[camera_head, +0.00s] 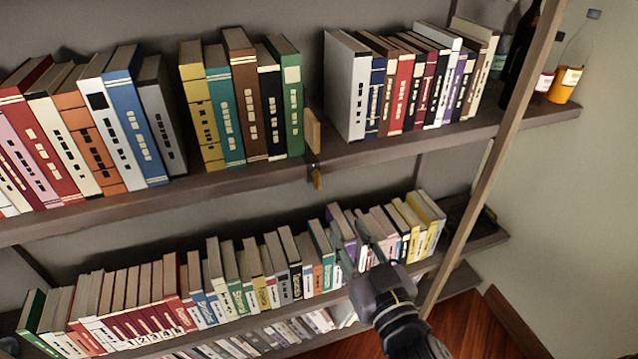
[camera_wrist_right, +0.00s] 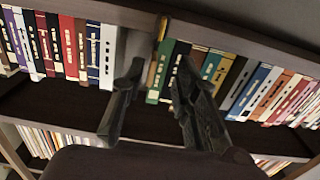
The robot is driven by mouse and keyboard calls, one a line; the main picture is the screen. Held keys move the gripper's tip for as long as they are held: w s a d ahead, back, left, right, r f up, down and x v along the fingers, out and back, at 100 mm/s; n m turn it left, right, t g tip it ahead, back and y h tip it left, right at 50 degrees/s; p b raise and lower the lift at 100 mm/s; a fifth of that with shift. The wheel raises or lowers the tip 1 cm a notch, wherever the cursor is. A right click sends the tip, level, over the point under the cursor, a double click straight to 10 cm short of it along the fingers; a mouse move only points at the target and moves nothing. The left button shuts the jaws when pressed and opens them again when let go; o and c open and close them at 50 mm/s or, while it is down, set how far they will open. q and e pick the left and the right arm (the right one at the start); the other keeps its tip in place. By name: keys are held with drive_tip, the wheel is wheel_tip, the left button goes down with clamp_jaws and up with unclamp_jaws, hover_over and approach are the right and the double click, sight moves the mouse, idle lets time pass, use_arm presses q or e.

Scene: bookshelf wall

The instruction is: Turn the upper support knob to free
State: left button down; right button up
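The upper support knob (camera_head: 316,178) is a small orange-brown piece on the front edge of the upper shelf, below a wooden book support (camera_head: 312,130). In the right wrist view, which is upside down, the knob (camera_wrist_right: 162,28) shows small near the top, at the shelf edge. My right gripper (camera_head: 354,238) is in front of the lower book row, below and right of the knob in the head view, and apart from it. Its two dark fingers (camera_wrist_right: 157,95) are spread with nothing between them. The knob's exact angle is too small to tell. My left gripper is not in view.
The upper shelf (camera_head: 225,182) holds books on both sides of the support, close to it. The lower shelf (camera_head: 300,303) is packed with books. A slanted upright post (camera_head: 495,160) stands at the right, with bottles (camera_head: 568,75) beyond it.

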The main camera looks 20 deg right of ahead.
sight(319, 179)
drive_tip(key=w+p, duration=0.1)
drive_tip(key=w, duration=0.3)
drive_tip(key=w+p, duration=0.1)
drive_tip(key=w, duration=0.4)
drive_tip(key=w+p, duration=0.1)
drive_tip(key=w, duration=0.4)
drive_tip(key=shift+w+a+p, duration=0.15)
drive_tip(key=shift+a+p, duration=0.15)
drive_tip(key=shift+p, duration=0.1)
drive_tip(key=shift+w, duration=0.65)
drive_tip(key=shift+c, duration=0.3)
clamp_jaws()
drive_tip(key=shift+s, duration=0.1)
